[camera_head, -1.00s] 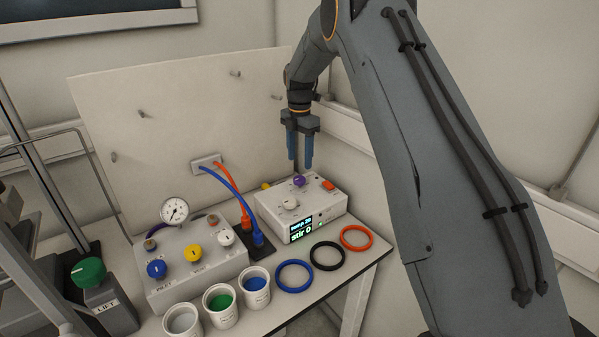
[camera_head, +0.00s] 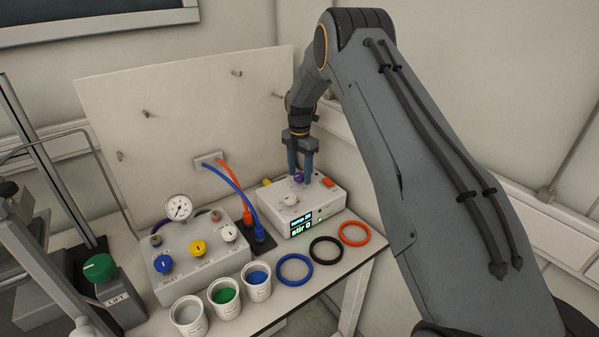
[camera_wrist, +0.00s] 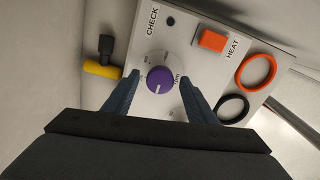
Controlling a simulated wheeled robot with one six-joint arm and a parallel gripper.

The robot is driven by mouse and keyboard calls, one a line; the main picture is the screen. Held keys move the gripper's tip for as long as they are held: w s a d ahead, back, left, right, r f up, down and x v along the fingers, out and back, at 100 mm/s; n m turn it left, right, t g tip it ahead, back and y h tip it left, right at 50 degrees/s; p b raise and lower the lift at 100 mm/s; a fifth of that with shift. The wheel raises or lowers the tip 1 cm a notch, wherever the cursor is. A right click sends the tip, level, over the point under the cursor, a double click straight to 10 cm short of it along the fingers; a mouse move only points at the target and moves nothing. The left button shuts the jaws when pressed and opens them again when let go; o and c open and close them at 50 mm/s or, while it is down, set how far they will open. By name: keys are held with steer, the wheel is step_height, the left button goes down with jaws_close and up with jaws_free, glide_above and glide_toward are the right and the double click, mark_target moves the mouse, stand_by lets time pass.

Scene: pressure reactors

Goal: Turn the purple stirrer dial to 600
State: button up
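The purple stirrer dial (camera_head: 298,176) is on top of the white control box (camera_head: 330,204), partly hidden by my gripper. In the wrist view the purple dial (camera_wrist: 160,79) shows whole, with a white pointer mark toward its lower left and a printed scale around it. The box's display (camera_head: 301,224) reads "stir 0". My gripper (camera_head: 300,177) points down over the box, its blue fingers on either side of the dial. In the wrist view the fingers (camera_wrist: 161,85) are apart, with gaps to the dial; whether they reach its height is unclear.
An orange HEAT switch (camera_head: 327,182) and a white knob (camera_head: 289,200) sit close to the dial. A yellow plug (camera_wrist: 103,70) is at the box's side. Blue, black and orange rings (camera_head: 354,233) lie in front. Blue and orange cables (camera_head: 233,187) run left of the box.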

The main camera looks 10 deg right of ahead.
steer(key=c, duration=0.9)
